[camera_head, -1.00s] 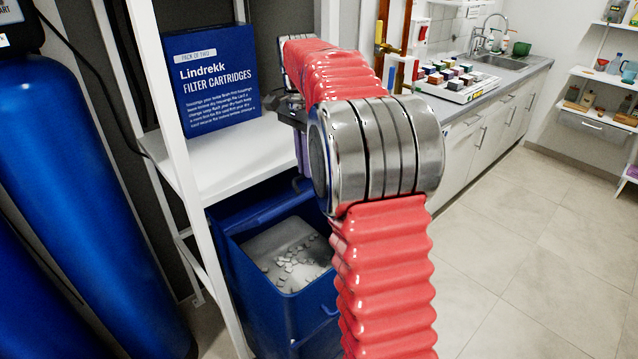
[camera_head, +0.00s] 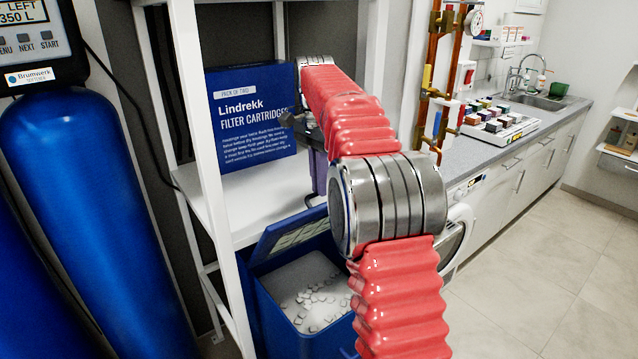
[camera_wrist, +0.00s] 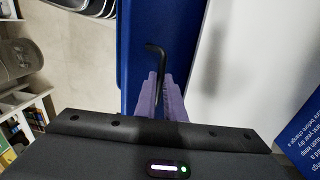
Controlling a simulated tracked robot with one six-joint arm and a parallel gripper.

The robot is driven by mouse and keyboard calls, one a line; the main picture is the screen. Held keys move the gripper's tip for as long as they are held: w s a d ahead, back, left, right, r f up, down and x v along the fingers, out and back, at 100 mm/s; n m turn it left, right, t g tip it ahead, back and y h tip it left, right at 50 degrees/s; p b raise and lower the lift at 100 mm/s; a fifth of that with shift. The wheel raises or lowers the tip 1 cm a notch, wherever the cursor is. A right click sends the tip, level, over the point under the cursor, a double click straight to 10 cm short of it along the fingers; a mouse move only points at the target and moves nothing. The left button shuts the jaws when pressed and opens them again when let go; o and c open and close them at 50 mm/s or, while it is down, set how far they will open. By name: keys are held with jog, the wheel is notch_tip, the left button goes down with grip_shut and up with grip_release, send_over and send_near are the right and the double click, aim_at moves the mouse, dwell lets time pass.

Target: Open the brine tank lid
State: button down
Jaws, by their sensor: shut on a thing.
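The brine tank (camera_head: 262,308) is a blue tub holding white salt lumps. Its blue lid (camera_head: 270,240) stands tilted up at the tank's back edge, with a pale label on its underside; the tank's mouth is uncovered. In the wrist view the blue lid (camera_wrist: 150,25) carries a bent black handle (camera_wrist: 152,50). My gripper (camera_wrist: 161,92) has its purple fingers shut on this handle. In the head view my gripper (camera_head: 318,172) is mostly hidden behind my red arm, near the lid's raised edge and beside the shelf.
A white shelf rack (camera_head: 262,197) stands over the tank, with a blue filter cartridge box (camera_head: 250,115) on it close to my arm. Blue cylinders (camera_head: 90,200) stand left. Copper pipes (camera_head: 437,80) and a counter (camera_head: 470,145) are right. The floor (camera_head: 540,255) at right is clear.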

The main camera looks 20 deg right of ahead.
jog(key=shift+s+a+r, duration=0.1)
jog(key=shift+a+r, duration=0.2)
dwell(0.4)
jog(key=c, duration=2.2)
grip_release()
jog(key=shift+s, duration=0.1)
jog(key=o, duration=0.4)
jog(key=shift+d+f, duration=0.1)
jog(key=shift+d, duration=0.05)
jog(key=shift+c, duration=0.2)
jog(key=shift+w+r, duration=0.2)
jog(key=shift+r, duration=1.4)
jog(key=shift+w+r, duration=0.15)
jog(key=shift+r, duration=1.9)
jog(key=shift+c, duration=0.5)
